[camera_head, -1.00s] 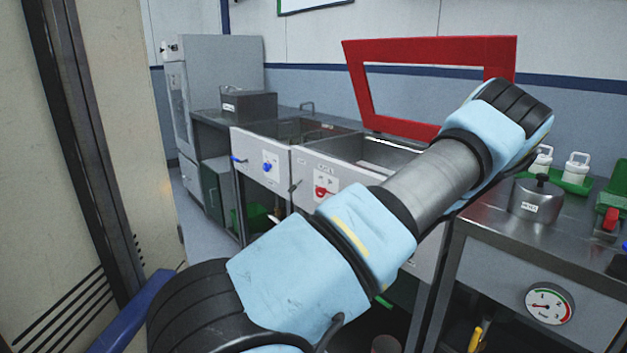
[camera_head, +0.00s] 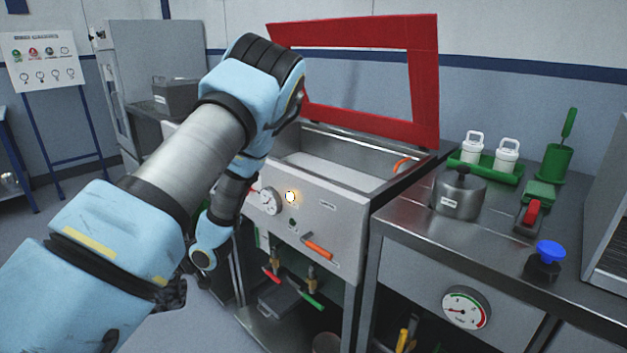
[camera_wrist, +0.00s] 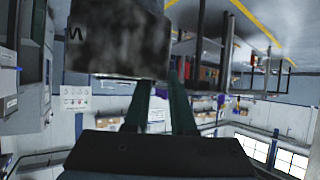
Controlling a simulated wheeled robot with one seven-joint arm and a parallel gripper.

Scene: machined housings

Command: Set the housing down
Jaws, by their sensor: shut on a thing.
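In the wrist view a grey, mottled block-like housing (camera_wrist: 118,42) with a dark letter-like mark fills the upper middle. My gripper (camera_wrist: 158,84) is shut on it, with two dark fingers reaching up to its lower edge. The housing's far side is out of sight. In the head view my arm bends down at the left, and a dark mottled piece (camera_head: 172,293), likely the held housing, shows partly behind it. My fingers are hidden there. The housing appears held in the air, with no surface seen touching it.
A steel basin (camera_head: 330,170) with a raised red frame lid (camera_head: 422,90) stands in the middle. Floor shows at left.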

